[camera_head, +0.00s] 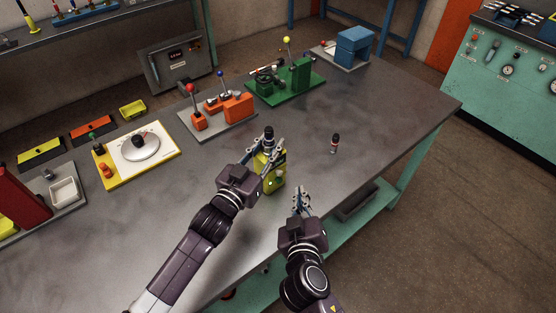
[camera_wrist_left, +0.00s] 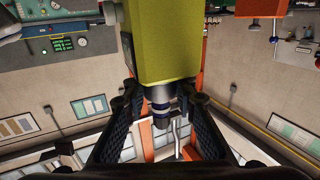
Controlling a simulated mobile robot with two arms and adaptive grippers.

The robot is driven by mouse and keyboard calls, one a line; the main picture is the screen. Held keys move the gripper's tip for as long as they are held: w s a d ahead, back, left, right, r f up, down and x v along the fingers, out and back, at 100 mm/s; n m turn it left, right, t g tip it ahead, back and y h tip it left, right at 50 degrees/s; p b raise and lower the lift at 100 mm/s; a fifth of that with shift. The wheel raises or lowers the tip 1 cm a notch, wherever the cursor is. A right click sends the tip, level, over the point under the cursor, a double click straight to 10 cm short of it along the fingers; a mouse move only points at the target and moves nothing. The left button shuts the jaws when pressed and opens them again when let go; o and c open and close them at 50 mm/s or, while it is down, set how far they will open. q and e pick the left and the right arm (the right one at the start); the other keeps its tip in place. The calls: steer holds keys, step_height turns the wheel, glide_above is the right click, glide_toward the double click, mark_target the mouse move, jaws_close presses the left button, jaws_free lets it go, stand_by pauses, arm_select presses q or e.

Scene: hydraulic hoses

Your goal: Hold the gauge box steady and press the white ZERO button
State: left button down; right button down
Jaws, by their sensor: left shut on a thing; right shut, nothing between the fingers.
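The gauge box (camera_head: 273,180) is a small yellow-green box at the middle of the grey table, partly hidden by my left gripper. In the left wrist view the box (camera_wrist_left: 163,40) fills the top centre, with a dark and silver fitting (camera_wrist_left: 160,103) on its end between the fingers. My left gripper (camera_head: 265,150) is shut on the gauge box around this fitting end. A small pale spot shows on the box's face in the head view; I cannot tell whether it is the white ZERO button. My right gripper (camera_head: 301,196) is shut and empty, right of and nearer than the box, apart from it.
A small dark fitting with a red band (camera_head: 335,143) stands on the table right of the box. A yellow-edged dial board (camera_head: 138,155), an orange lever unit (camera_head: 218,115) and a green fixture (camera_head: 286,82) line the far side.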

stand_by(0.3)
arm_select(q)
steer(key=c, duration=1.5)
jaws_free()
steer(key=v, duration=1.2)
